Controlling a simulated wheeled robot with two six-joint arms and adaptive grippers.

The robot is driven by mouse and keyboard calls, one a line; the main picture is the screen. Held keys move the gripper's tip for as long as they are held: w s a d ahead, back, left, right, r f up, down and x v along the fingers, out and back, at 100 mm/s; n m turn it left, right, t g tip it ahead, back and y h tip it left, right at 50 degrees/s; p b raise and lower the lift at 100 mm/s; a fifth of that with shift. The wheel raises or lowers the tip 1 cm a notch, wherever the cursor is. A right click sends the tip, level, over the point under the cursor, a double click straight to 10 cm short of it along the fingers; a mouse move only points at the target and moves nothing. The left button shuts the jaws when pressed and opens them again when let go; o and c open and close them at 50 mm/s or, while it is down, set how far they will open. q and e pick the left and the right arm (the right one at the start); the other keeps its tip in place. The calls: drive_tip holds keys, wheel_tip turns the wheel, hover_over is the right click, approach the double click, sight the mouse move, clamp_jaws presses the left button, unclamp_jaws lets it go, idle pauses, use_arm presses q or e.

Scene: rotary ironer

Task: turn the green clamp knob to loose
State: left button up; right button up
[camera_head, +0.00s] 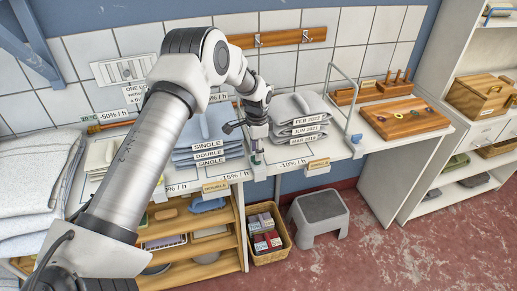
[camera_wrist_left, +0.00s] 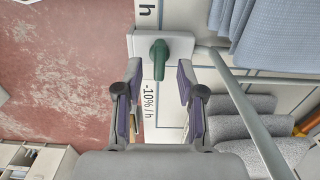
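The green clamp knob (camera_wrist_left: 159,57) stands out from a pale base plate (camera_wrist_left: 180,44) in the left wrist view. My left gripper (camera_wrist_left: 158,88) is open, with one purple-padded finger on each side of the knob's line. The knob's end reaches to about the fingertips, and I see a gap on both sides, with no contact. In the head view my left gripper (camera_head: 257,144) points down at the front edge of the counter, and a bit of green shows just below it. The knob is mostly hidden there. My right gripper is not in view.
Stacked folded cloths labelled SINGLE and DOUBLE (camera_head: 203,138) lie left of the gripper. Grey cloths with date labels (camera_head: 303,122) and a thin metal frame (camera_head: 343,84) are to the right. A grey step stool (camera_head: 319,217) and a basket (camera_head: 267,236) stand on the floor below.

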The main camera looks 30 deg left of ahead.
use_arm(q)
drive_tip(key=shift+s+f, duration=0.2)
drive_tip(key=shift+f, duration=0.65)
drive_tip(key=shift+w+f, duration=0.3)
drive_tip(key=shift+w, duration=0.05)
drive_tip(key=shift+s, duration=0.1)
clamp_jaws()
drive_tip(key=shift+r, duration=0.1)
